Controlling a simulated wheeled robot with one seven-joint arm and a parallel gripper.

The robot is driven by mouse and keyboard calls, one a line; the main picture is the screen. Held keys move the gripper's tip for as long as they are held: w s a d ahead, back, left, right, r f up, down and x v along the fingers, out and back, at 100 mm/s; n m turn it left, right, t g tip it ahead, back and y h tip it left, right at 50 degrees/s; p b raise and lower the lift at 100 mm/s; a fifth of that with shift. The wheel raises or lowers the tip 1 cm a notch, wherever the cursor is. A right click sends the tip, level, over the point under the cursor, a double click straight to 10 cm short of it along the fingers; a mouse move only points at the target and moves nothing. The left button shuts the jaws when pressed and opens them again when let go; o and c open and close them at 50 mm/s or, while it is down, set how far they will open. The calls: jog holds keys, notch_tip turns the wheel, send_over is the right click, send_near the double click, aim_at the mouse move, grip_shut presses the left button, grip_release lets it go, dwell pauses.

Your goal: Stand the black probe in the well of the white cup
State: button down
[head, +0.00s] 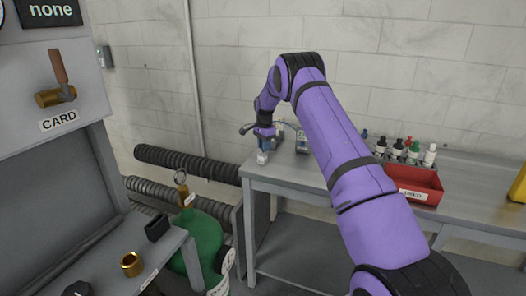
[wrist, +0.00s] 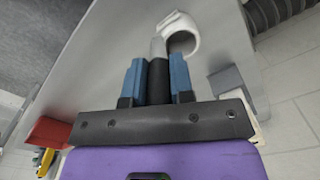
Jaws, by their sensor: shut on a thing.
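The black probe (wrist: 158,82) is held between the two blue fingers of my gripper (wrist: 157,80) in the wrist view. Its pale grey tip points away from the gripper. The white cup (wrist: 192,24) is just beyond the fingers, a little to the right. The probe's tip overlaps the left edge of the cup's opening; I cannot tell whether it is over, inside or in front of it. In the head view my gripper (head: 264,141) is at the left end of the bench, just above the white cup (head: 262,158). The probe cannot be made out there.
A small device (head: 301,141) stands right of the gripper on the grey bench (head: 290,172). Several dropper bottles (head: 413,150) and a red bin (head: 412,183) are farther right. A green tank (head: 200,245) stands left of the bench. The wall is close behind.

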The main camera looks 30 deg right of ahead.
jog(key=shift+w+d+f, duration=0.1)
jog(key=shift+w+d, duration=0.15)
jog(key=shift+w, duration=0.4)
jog(key=shift+w+d+f, duration=0.1)
jog(key=shift+w+d, duration=0.1)
jog(key=shift+w, duration=0.45)
notch_tip(320, 180, down, 3)
jog(key=shift+f, duration=0.15)
jog(key=shift+f, duration=0.25)
